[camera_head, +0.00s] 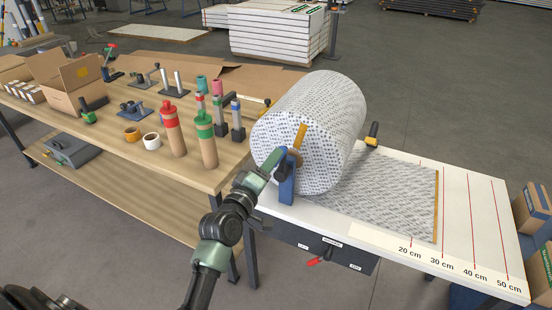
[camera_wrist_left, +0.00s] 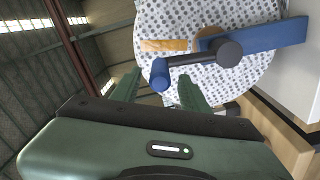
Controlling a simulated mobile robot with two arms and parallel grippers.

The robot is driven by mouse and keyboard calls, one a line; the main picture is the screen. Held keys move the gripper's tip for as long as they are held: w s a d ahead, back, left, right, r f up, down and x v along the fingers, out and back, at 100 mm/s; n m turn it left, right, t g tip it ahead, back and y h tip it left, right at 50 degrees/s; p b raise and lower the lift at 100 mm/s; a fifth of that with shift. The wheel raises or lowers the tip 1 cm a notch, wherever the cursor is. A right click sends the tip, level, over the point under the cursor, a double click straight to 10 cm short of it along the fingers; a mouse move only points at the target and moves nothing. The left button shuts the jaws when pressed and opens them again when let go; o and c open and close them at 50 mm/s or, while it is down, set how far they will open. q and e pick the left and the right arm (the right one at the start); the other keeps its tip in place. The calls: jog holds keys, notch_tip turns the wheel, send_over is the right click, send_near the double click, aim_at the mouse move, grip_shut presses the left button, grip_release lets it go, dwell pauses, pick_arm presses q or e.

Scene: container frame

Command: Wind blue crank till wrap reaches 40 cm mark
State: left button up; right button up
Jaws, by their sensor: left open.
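A large roll of bubble wrap (camera_head: 325,115) sits on a blue upright bracket (camera_head: 287,187) at the left end of the white table. Its sheet (camera_head: 385,190) lies flat to the right, with a wooden strip (camera_head: 436,215) along its edge, close to the 30 cm line and short of the 40 cm line (camera_head: 471,215). The crank has a dark arm (camera_wrist_left: 195,60) and a blue handle (camera_wrist_left: 160,75). My left gripper (camera_head: 270,165) is at the crank and partly hides it. In the wrist view the open fingers (camera_wrist_left: 158,90) stand either side of the handle, with visible gaps.
A wooden workbench (camera_head: 205,178) with bottles, tape rolls and tools stands left of my left arm. A yellow-and-black handle (camera_head: 373,130) is behind the roll. A dark panel with a red lever (camera_head: 318,259) hangs under the white table's front.

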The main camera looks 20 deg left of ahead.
pick_arm(q)
jog(key=s, duration=0.4)
jog(key=shift+a+b, duration=0.1)
jog(key=shift+b, duration=0.25)
jog(key=shift+s, duration=0.1)
